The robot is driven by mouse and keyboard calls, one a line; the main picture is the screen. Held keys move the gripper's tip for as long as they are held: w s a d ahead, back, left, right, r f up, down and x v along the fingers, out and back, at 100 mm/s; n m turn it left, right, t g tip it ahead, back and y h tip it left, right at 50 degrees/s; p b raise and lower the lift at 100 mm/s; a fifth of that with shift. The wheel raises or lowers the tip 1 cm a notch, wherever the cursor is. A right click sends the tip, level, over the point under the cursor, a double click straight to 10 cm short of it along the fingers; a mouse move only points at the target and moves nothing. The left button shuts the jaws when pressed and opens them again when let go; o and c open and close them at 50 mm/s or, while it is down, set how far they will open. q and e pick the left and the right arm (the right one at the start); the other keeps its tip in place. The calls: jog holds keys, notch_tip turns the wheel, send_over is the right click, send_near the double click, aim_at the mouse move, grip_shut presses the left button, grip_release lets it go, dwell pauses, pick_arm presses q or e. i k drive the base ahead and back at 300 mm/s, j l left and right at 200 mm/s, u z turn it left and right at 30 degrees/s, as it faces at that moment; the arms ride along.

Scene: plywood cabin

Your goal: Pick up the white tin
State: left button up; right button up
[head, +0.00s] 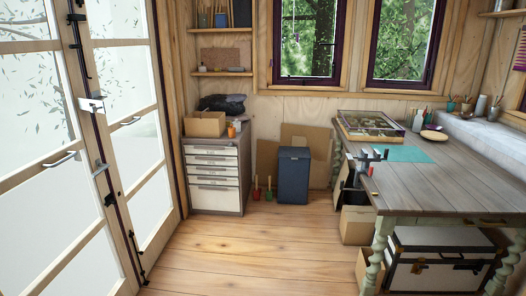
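I cannot make out a white tin for certain. A small pale container (418,121) with thin items sticking out stands on the long wooden table (450,178), just right of a glass-topped case (371,126). It is too small to tell whether it is a tin. Neither of my grippers shows in the head view.
A drawer cabinet (214,186) with a cardboard box (205,124) on top stands at the back left. A dark blue bin (293,176) stands at the back wall. White glazed doors (62,160) line the left. A trunk (440,270) sits under the table. The middle floor is clear.

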aim_at(237, 124)
jog(key=i, duration=3.65)
